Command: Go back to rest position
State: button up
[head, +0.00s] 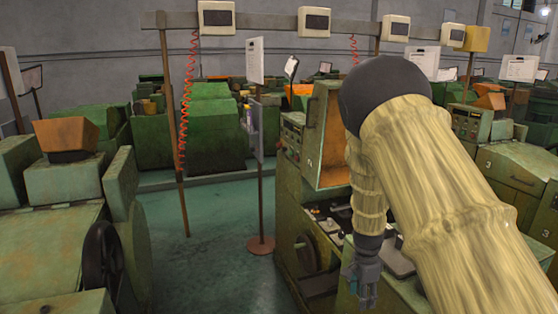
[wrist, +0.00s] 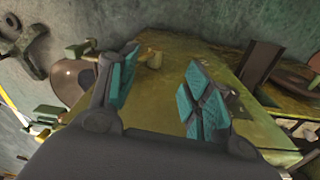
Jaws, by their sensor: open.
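My gripper (head: 365,287) hangs at the end of my sleeved arm, low in the head view, in front of a green machine (head: 297,175). In the wrist view my gripper (wrist: 155,92) has its two teal-padded fingers spread apart with nothing between them. Behind the fingers is a worn yellow-green machine surface (wrist: 175,70). How far the fingers are from that surface is hard to tell. My arm covers part of the machine in the head view.
Small parts (head: 330,222) lie on the machine's bed beside my forearm. A handwheel (head: 103,258) and green machine stand at left. A sign stand (head: 260,185) and red coiled hose (head: 186,100) border the aisle. Green floor (head: 215,245) is clear between the machines.

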jog(key=s+d+f+n+b, duration=0.3)
jog(key=s+f+n+b, duration=0.3)
jog(key=s+f, duration=1.7)
jog(key=s+a+f+n+b, duration=0.1)
jog(key=s+f+n, duration=0.3)
jog(key=s, duration=0.7)
jog(key=s+a+f+n+b, duration=0.1)
jog(key=s+a+f+n, duration=0.2)
jog(key=s, duration=0.8)
notch_tip(320, 180, down, 2)
jog(key=shift+a+f+n+y+b, duration=0.1)
jog(key=shift+a+n+y+b, duration=0.3)
jog(key=shift+n, duration=0.7)
jog(key=shift+s, duration=0.15)
